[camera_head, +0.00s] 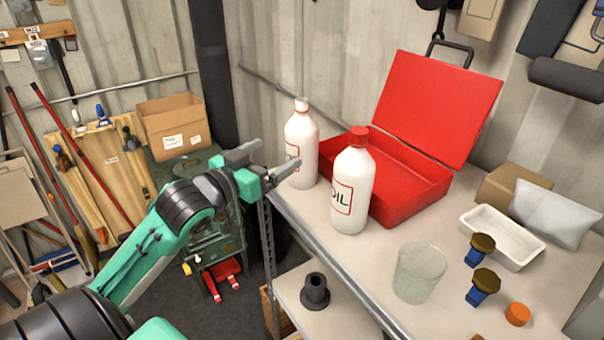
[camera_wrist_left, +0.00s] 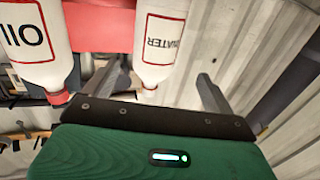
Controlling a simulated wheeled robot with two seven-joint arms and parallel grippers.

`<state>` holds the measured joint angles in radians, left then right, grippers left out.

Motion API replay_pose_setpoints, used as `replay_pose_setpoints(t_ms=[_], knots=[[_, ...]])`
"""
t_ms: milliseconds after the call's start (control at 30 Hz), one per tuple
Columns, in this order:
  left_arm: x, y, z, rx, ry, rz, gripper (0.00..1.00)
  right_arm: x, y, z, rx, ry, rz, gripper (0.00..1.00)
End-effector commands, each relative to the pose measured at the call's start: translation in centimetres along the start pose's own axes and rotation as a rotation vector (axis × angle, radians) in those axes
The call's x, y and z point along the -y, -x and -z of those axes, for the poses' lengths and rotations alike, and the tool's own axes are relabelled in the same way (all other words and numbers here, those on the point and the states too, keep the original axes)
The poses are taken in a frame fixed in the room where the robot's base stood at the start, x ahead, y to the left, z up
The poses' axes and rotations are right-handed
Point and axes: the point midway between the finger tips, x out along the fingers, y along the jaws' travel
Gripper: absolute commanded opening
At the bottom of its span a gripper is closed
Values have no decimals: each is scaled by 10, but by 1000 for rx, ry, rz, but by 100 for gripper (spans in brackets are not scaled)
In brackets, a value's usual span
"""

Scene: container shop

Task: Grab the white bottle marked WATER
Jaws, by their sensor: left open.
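The white WATER bottle (camera_head: 302,140) has a white cap and stands upright at the shelf's left edge. Its label is mostly turned away in the head view but reads WATER in the wrist view (camera_wrist_left: 160,42). My left gripper (camera_head: 278,154) is open and empty just left of the bottle. In the left wrist view the bottle shows between the two fingers (camera_wrist_left: 160,68), beyond their tips as far as I can tell; contact is not clear. A second white bottle marked OIL (camera_head: 350,190), with a red cap, stands to the right. My right gripper is not in view.
An open red toolbox (camera_head: 412,195) stands behind the bottles. A clear cup (camera_head: 419,273), white tray (camera_head: 500,238), two blue-and-brown pieces and an orange cap (camera_head: 517,314) are on the shelf's right part. A cardboard box (camera_head: 172,127) stands behind my left arm.

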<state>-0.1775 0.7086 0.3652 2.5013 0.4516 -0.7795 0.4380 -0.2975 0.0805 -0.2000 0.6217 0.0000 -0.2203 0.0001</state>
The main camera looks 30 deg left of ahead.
Motion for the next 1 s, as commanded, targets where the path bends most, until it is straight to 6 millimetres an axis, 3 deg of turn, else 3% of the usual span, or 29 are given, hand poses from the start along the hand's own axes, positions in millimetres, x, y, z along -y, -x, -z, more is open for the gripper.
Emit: replay_pose_setpoints(t_ms=[33,100,300,633,1000], knots=[[0,-2,-5,-3,-2,1,88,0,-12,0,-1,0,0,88],[1,-13,4,-1,3,3,88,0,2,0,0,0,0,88],[1,-42,4,-1,2,2,88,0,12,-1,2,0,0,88],[-1,-64,2,1,2,2,88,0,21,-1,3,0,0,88],[-7,-108,0,0,0,3,88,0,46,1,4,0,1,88]])
